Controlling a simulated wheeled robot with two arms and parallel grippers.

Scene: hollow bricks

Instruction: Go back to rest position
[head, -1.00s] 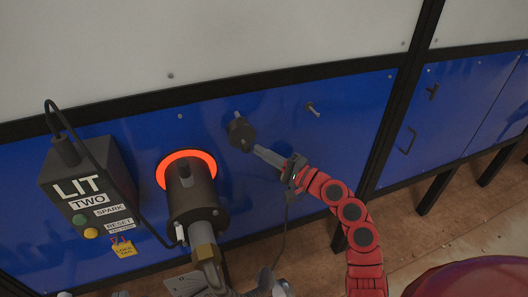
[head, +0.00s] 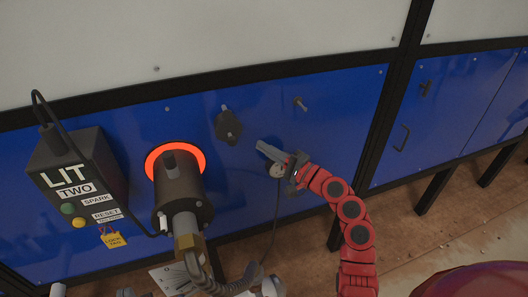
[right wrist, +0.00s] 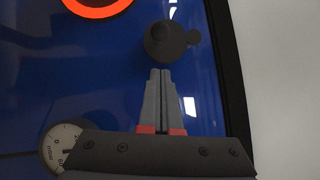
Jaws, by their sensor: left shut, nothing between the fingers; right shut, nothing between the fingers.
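My right gripper (head: 263,148), on the red arm, is shut and empty in front of the blue panel (head: 330,125). Its tips are apart from the dark round cover (head: 228,126) on the panel, to the right of it and a little lower in the head view. In the right wrist view the shut fingers (right wrist: 160,74) point up toward the same dark cover (right wrist: 167,43), which has a small side tab. My left gripper cannot be made out in either view.
A burner (head: 180,185) with a glowing orange ring (head: 153,157) is at the left. Beside it hangs a control box (head: 77,175) reading LIT and TWO. A small peg (head: 300,104) sticks out of the panel. A gauge (right wrist: 62,143) is at lower left in the wrist view.

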